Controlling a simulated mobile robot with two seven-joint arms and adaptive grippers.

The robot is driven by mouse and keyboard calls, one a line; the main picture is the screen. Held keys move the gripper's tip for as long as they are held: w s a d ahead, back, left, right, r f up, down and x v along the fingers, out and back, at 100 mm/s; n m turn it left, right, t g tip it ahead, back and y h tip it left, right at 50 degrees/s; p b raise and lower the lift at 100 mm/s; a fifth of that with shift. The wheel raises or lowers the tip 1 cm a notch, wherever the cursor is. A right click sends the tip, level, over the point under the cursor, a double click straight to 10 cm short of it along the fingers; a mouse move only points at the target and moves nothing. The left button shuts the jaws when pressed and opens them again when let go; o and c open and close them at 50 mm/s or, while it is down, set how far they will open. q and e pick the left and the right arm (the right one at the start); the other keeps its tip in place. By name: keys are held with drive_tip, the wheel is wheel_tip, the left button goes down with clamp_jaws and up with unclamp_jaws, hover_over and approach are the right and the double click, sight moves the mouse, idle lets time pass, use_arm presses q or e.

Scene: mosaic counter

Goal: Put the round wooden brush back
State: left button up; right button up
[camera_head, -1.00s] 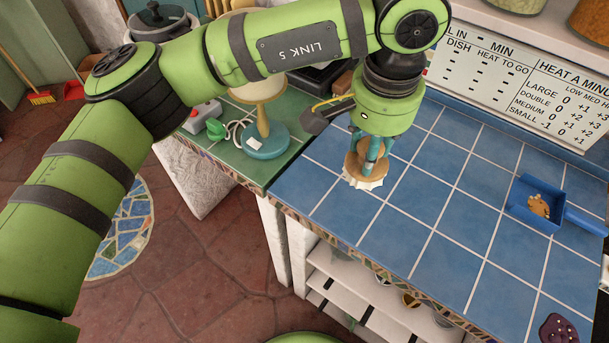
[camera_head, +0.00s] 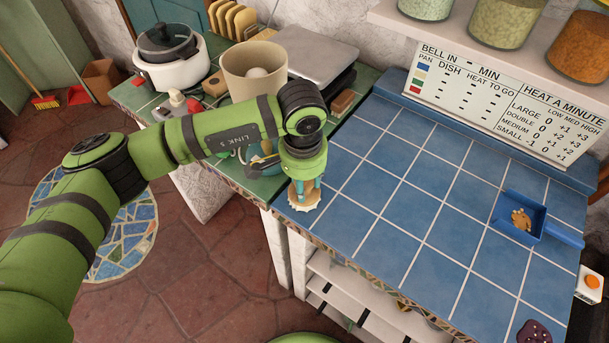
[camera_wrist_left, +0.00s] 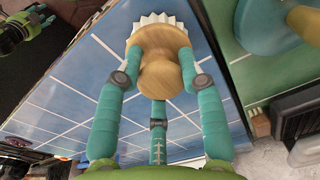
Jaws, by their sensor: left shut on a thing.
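The round wooden brush (camera_head: 304,203) has a pale wooden body with a knob and a ring of white bristles facing down. It is at the left front corner of the blue-tiled counter (camera_head: 400,200). My left gripper (camera_head: 308,187) points down and is shut on its knob. The left wrist view shows the teal fingers (camera_wrist_left: 160,85) around the knob of the brush (camera_wrist_left: 158,42). I cannot tell whether the bristles touch the tiles. My right gripper is not clearly seen.
A blue dustpan (camera_head: 507,211) with brown crumbs lies on the right of the counter. A dark purple item (camera_head: 534,333) sits at the front right. The middle blue tiles are clear.

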use_arm(q)
drive_tip(key=shift+f, duration=0.1)
drive_tip(key=shift+f+b, duration=0.1)
drive_tip(key=shift+b, duration=0.2)
drive_tip(key=o, duration=1.1)
drive_tip(key=shift+o, duration=0.2)
drive_tip(key=shift+r+p, duration=0.35)
drive_tip(key=shift+p, duration=0.05)
drive_tip(key=r+b, duration=0.1)
drive_tip(key=r, duration=0.2)
drive_tip(key=r+b, duration=0.2)
drive_tip(key=r, duration=0.2)
drive_tip(key=r+b, duration=0.1)
drive_tip(key=r, duration=0.2)
drive_tip(key=shift+s+r+b, duration=0.3)
drive_tip(key=shift+s+b, duration=0.05)
drive_tip(key=shift+a+r, duration=0.1)
drive_tip(key=shift+r, duration=0.45)
